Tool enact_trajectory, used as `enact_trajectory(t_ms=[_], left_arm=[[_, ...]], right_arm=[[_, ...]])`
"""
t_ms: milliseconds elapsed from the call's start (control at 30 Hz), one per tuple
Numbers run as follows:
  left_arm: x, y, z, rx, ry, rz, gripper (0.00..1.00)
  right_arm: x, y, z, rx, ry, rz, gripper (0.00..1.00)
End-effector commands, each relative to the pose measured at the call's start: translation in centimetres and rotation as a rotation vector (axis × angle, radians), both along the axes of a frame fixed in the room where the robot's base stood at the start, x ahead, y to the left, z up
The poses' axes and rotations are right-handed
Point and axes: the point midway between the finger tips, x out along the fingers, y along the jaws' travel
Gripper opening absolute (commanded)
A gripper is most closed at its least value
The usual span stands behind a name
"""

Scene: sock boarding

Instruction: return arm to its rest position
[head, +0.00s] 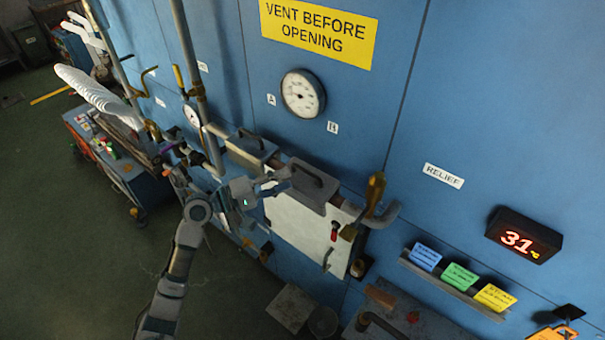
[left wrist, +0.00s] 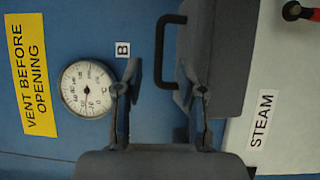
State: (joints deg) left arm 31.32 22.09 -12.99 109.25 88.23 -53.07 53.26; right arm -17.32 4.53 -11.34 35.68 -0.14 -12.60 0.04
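My left arm comes in from the lower left of the head view. Its gripper (head: 277,182) is in front of the blue wall, beside a grey box with a dark handle (head: 310,172). In the left wrist view the two fingers of the left gripper (left wrist: 158,78) stand apart with nothing held between them. The dark handle (left wrist: 160,50) shows between and beyond the fingertips; I cannot tell how far it is from them. The grey box (left wrist: 225,60) is behind the right finger. My right gripper is in neither view.
A white panel (head: 295,230) hangs below the box. A brass-coloured lever (head: 375,190) and bent pipe are to its right. A gauge (head: 302,93) is above. A blue cart (head: 130,180) stands at left on open green floor (head: 60,250). A display (head: 523,235) reads 31.

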Motion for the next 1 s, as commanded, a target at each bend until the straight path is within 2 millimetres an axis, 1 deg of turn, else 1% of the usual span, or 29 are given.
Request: enact_trajectory(t_ms=[100,200,667,767,867,967,1000], left_arm=[[-0.5,1.1,-0.1,0.001,0.0,0.0,0.39],[-0.7,1.6,-0.1,0.0,0.0,0.0,0.39],[-0.8,1.6,0.0,-0.001,-0.002,-0.001,0.39],[-0.9,1.5,-0.5,0.012,-0.005,0.002,0.39],[-1.5,1.1,-3.2,0.077,-0.022,0.015,0.39],[-3.0,0.6,-8.2,0.216,-0.057,0.036,0.39],[-3.8,0.4,-10.7,0.289,-0.076,0.045,0.39]], right_arm=[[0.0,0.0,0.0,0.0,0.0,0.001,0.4],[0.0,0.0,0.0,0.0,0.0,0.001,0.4],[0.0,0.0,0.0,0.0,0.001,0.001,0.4],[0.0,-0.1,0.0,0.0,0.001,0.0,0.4],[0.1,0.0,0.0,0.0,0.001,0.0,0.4],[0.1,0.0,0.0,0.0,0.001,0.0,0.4],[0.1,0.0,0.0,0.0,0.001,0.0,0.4]])
